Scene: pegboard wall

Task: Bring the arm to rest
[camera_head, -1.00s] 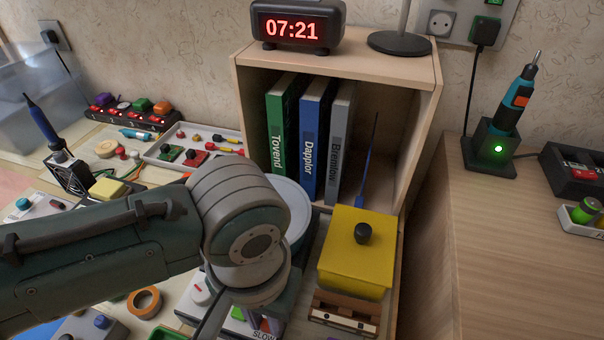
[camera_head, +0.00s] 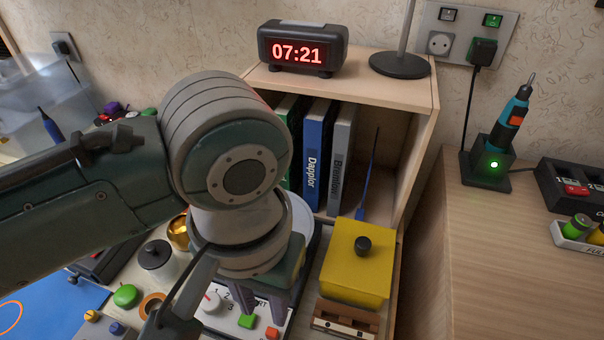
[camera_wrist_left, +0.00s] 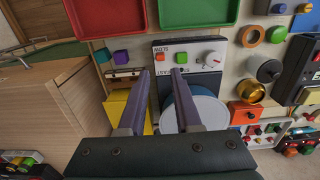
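My left arm comes in from the left in the head view, and its gripper (camera_head: 265,305) points down over a white panel with a dial and coloured buttons (camera_head: 212,302). In the left wrist view the two purple fingers of the left gripper (camera_wrist_left: 161,75) stand apart with nothing between them. The white panel (camera_wrist_left: 190,55) lies beyond the fingertips. A round white-topped, blue-sided thing (camera_wrist_left: 205,110) is partly hidden behind one finger. My right gripper is in neither view.
A yellow box with a black knob (camera_head: 356,262) stands right of the left gripper. Behind are a wooden shelf (camera_head: 425,135) with binders and a clock (camera_head: 302,48). A screwdriver in its stand (camera_head: 490,165) is on the right-hand wooden surface (camera_head: 510,260), whose front is bare.

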